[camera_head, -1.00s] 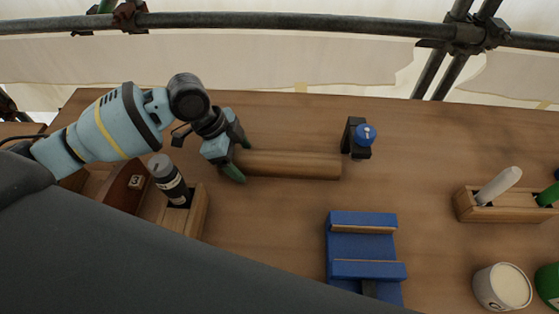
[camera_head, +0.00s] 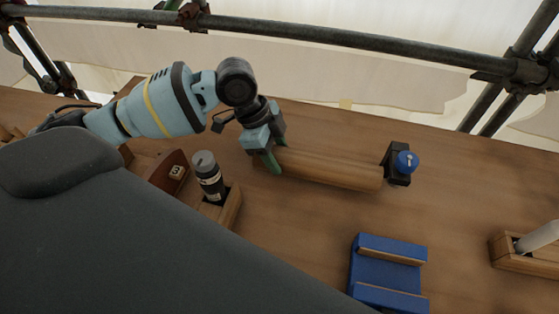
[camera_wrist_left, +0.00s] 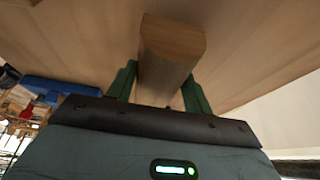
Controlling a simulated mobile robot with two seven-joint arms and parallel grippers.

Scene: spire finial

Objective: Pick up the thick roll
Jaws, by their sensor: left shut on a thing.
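The thick roll (camera_head: 330,170) is a smooth brown wooden cylinder lying lengthwise to the right of my left gripper. My left gripper (camera_head: 276,150) has green fingers and is shut on the roll near its left end, one finger on each side. In the left wrist view the roll (camera_wrist_left: 168,60) runs between the two green fingers, with its flat end facing up in the picture. I cannot tell whether the roll touches the table or is slightly raised. My right gripper is not in view.
A dark stand with a blue knob (camera_head: 406,162) is close to the roll's right end. A blue cradle (camera_head: 385,272) lies in front. A grey-capped bottle (camera_head: 208,175) stands in a wooden holder at left. A wooden rack (camera_head: 520,256) is at right. Bare table (camera_head: 300,240) lies between.

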